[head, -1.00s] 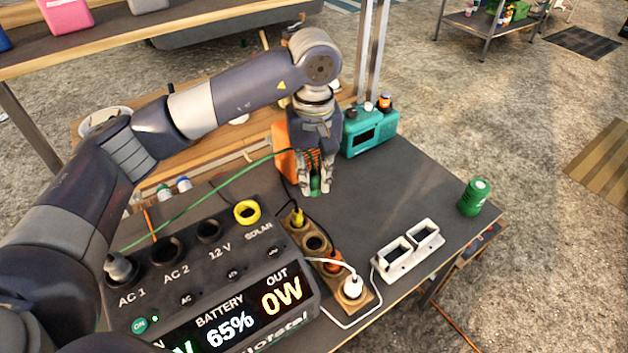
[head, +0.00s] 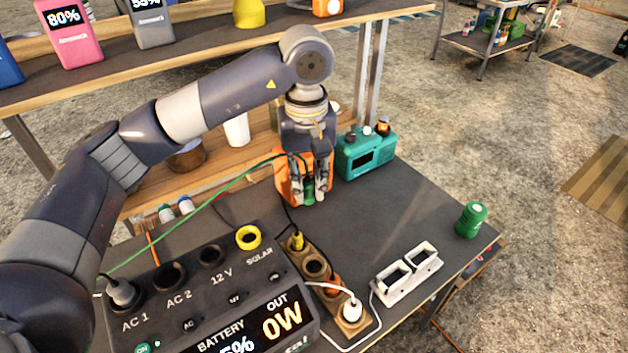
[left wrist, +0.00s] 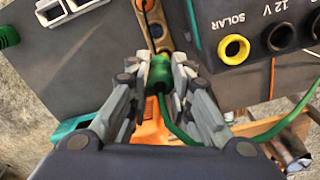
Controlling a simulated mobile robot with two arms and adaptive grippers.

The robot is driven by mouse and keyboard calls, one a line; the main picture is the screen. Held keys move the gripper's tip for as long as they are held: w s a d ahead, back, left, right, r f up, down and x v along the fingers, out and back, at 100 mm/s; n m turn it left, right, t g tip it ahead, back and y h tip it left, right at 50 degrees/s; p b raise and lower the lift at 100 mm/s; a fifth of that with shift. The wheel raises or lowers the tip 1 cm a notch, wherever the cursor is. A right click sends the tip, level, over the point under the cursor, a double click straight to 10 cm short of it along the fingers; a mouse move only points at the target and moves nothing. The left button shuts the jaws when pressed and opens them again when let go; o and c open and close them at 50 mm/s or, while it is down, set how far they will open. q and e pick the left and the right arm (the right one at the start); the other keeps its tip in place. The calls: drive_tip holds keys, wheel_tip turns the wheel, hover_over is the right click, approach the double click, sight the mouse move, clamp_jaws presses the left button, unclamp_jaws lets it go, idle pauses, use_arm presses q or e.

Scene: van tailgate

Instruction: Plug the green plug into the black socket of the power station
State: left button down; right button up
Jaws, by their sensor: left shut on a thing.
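My left gripper (head: 308,198) points down and is shut on the green plug (head: 308,185), above the table in front of an orange box. In the left wrist view the plug (left wrist: 160,72) sits between the fingertips, and its green cord (left wrist: 178,132) trails away. The black power station (head: 225,285) stands at the lower left, labelled AC 1, AC 2, 12 V and SOLAR. The AC 2 (head: 171,275) and 12 V (head: 211,256) sockets are black and look empty; the SOLAR socket (head: 247,237) has a yellow ring. My right gripper is not visible.
A brown power strip (head: 329,286) with a yellow plug and a white plug lies right of the station. A white double-slot holder (head: 405,275), green canister (head: 470,220), teal device (head: 365,153) and orange box (head: 320,162) stand on the table. A shelf rises behind.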

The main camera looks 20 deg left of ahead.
use_arm(q)
drive_tip(key=s+a+b, duration=0.5)
drive_tip(key=s+a, duration=0.8)
drive_tip(key=a, duration=0.2)
drive_tip(key=shift+a, duration=0.2)
drive_tip(key=shift+s+f, duration=0.1)
drive_tip(key=shift+f+b, duration=2.1)
drive_tip(key=shift+f, duration=0.1)
